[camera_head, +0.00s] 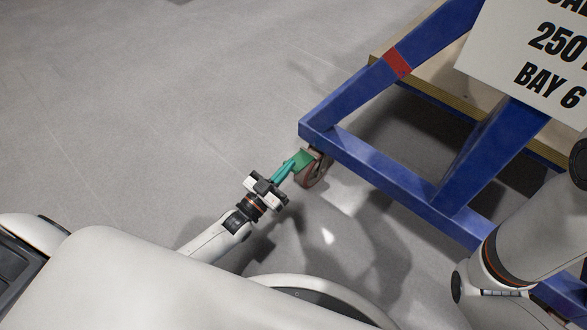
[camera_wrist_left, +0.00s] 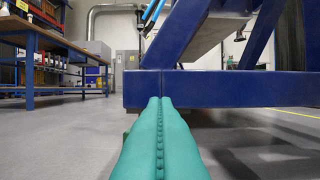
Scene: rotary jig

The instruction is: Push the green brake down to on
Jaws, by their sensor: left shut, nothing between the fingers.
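The green brake (camera_head: 304,159) is a small green pedal at the caster wheel (camera_head: 315,173), under the near left corner of the blue frame (camera_head: 345,152). My left gripper (camera_head: 291,165) has teal fingers and is shut and empty. Its tips reach the brake's left side in the head view; I cannot tell if they touch. In the left wrist view the shut fingers (camera_wrist_left: 160,110) point at the blue beam (camera_wrist_left: 215,88) and hide most of what lies below it. My right arm shows at the right edge of the head view, but its gripper does not.
The frame carries a white sign (camera_head: 540,60) and a wooden board (camera_head: 425,100). The grey floor (camera_head: 150,90) to the left is clear. A workbench (camera_wrist_left: 45,65) stands at the left in the left wrist view.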

